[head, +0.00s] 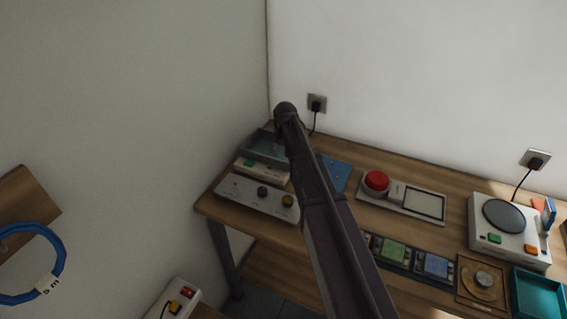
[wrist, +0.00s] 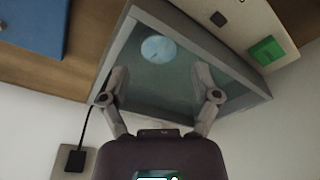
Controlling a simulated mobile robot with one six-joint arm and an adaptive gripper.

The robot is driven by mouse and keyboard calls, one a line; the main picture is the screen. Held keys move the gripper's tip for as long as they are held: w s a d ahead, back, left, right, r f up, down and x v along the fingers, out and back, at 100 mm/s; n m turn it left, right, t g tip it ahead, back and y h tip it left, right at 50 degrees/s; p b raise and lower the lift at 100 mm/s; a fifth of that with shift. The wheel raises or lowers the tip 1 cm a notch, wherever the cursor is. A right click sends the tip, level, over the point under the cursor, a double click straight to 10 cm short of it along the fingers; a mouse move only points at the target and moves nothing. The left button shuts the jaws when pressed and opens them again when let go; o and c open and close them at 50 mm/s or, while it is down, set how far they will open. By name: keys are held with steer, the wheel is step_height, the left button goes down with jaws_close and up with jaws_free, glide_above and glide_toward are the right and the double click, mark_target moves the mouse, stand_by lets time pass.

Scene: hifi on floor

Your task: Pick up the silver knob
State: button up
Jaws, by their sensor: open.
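In the head view the tray (head: 252,151) is at the table's back left corner, partly hidden by my arm.
The wooden table (head: 432,165) stands against the walls. The control panel (head: 247,204) and a white box with a green button (wrist: 265,50) are close to the tray. A blue board (wrist: 35,25) lies on its other side. A wall socket with a plug (wrist: 75,160) is near.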

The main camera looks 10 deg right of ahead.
mark_target(283, 159)
steer(key=shift+f, duration=0.15)
steer(key=shift+w+f+b, duration=0.2)
steer(key=shift+f+b, duration=0.6)
steer(key=shift+b, duration=0.05)
steer(key=shift+w+f+b, duration=0.15)
steer(key=shift+f+b, duration=0.7)
steer(key=shift+w+f+b, duration=0.2)
steer(key=shift+f+b, duration=0.6)
steer(key=shift+b, duration=0.05)
steer(key=c, duration=0.8)
steer(key=shift+r, duration=0.15)
step_height(283, 159, up, 10)
steer(key=p, duration=1)
